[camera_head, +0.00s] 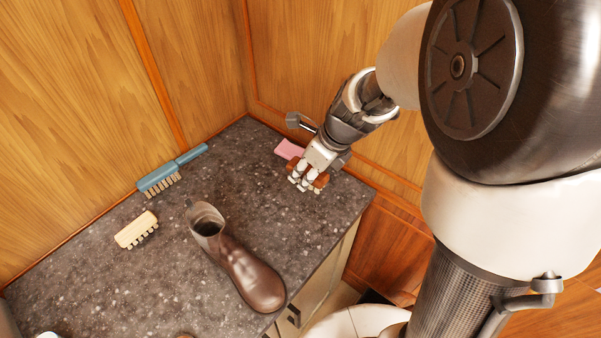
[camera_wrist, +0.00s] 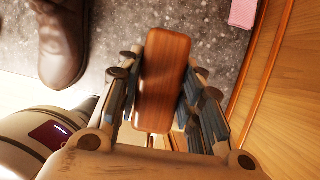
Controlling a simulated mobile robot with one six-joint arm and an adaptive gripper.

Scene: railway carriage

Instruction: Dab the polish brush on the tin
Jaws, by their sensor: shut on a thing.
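My gripper (camera_head: 308,178) is over the right end of the speckled dark counter, shut on a reddish-brown wooden brush (camera_head: 321,181). In the wrist view the brush's smooth wooden back (camera_wrist: 163,70) lies between the fingers, and its bristles are hidden. I cannot tell from these views whether the brush touches the counter. No tin can be made out clearly. Small slivers of things cut off at the bottom edge of the head view are too little to identify.
A blue-handled brush (camera_head: 172,172) and a pale wooden brush (camera_head: 136,230) lie to the left. A pink cloth or sponge (camera_head: 287,149) is behind my gripper. Wood-panelled walls close the back.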

